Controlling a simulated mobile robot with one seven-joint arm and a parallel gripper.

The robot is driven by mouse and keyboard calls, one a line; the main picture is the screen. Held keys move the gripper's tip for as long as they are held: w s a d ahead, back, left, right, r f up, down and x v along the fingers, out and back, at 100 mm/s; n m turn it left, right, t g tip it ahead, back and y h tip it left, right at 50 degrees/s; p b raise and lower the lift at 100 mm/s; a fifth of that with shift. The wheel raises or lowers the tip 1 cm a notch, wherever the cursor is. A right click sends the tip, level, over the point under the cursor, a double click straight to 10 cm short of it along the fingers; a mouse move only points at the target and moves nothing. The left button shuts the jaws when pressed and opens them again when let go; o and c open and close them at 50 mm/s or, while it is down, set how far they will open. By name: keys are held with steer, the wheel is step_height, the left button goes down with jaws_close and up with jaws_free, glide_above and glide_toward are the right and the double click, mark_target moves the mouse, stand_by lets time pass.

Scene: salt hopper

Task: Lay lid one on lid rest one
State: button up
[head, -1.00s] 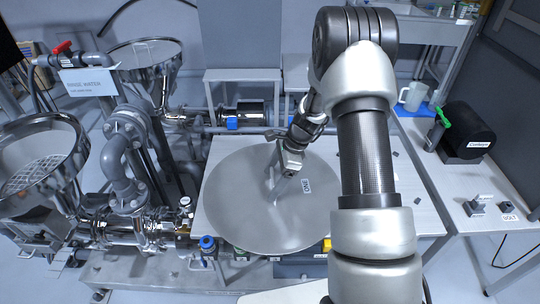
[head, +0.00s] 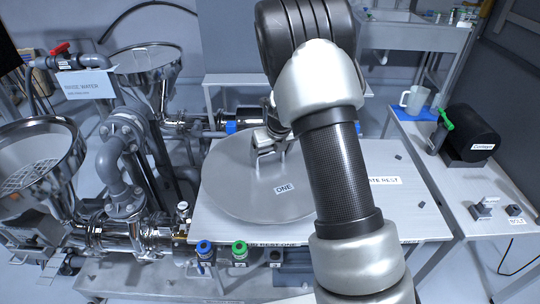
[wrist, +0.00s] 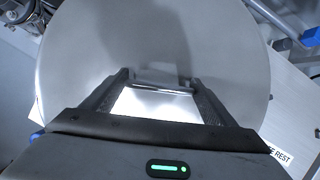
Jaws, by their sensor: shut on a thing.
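Lid one (head: 235,185), a large round grey metal disc with a "ONE" label, is over the pale bench at the middle of the head view. My gripper (head: 267,150) is shut on its handle, near the disc's centre. The wrist view shows the handle between the fingers (wrist: 160,88) and the broad lid (wrist: 80,60) beneath. Lid rest one (head: 275,244) shows as a partly covered "REST ONE" label on the bench in front of the lid. The lid lies over that part of the bench; I cannot tell whether it touches.
A second label ending "ATE REST" (head: 384,180) lies on the bench to the right, partly behind my arm. Two open hoppers (head: 38,160) and pipework stand at left.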

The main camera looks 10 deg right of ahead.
mark_target(271, 166)
steer(key=shift+f+b, duration=3)
steer(key=shift+f, duration=0.4)
